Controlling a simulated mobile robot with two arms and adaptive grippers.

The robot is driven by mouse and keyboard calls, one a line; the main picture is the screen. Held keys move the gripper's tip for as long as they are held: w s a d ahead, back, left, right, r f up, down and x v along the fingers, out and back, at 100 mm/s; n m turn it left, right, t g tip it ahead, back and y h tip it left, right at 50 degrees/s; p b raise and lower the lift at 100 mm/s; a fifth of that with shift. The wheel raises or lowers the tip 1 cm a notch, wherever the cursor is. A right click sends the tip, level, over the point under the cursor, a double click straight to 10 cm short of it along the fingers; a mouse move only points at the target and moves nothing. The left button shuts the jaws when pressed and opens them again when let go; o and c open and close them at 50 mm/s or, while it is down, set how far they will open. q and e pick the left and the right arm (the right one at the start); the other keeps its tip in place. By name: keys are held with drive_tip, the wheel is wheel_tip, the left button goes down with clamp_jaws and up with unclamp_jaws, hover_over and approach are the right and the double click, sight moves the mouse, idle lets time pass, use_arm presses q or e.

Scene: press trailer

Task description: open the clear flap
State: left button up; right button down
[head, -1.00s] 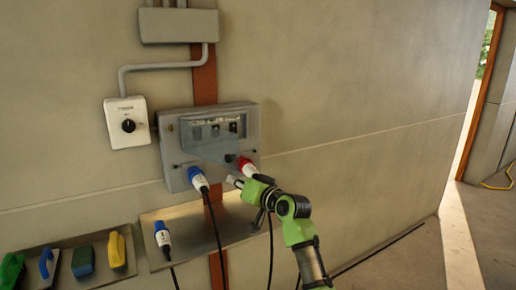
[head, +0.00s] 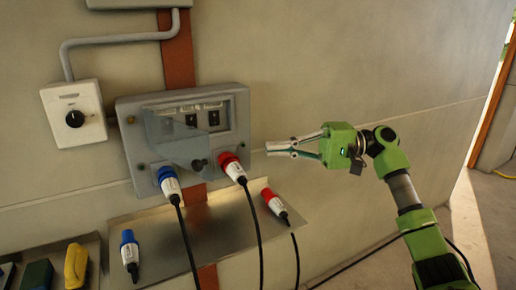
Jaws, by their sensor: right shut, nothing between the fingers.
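A grey box (head: 132,140) on the wall has a window with dark switches (head: 213,118) behind it. The clear flap (head: 166,126) shows as a faint, see-through pane over the left part of the window; its exact edges and tilt are hard to make out. My right gripper (head: 268,149) is to the right of the box, pointing left at it, with its slim fingers together and nothing between them. It appears apart from the box and the flap. My left gripper is out of view.
A blue plug (head: 168,182) and a red plug (head: 233,168) sit in the box's lower edge, cables hanging. A metal shelf (head: 215,222) below holds another blue plug (head: 129,250) and red plug (head: 272,203). A white dial box (head: 74,115) is left. The wall right is clear.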

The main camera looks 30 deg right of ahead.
drive_tip(key=p, duration=0.4)
approach(203, 159)
drive_tip(key=w+a, duration=0.2)
drive_tip(key=w, duration=0.2)
drive_tip(key=a, duration=0.1)
drive_tip(key=s+a+p, duration=0.1)
drive_tip(key=shift+s+a, duration=0.15)
drive_tip(key=shift+a, duration=0.2)
drive_tip(key=shift+s+a, duration=0.2)
drive_tip(key=shift+a+f, duration=0.1)
drive_tip(key=shift+w, duration=0.1)
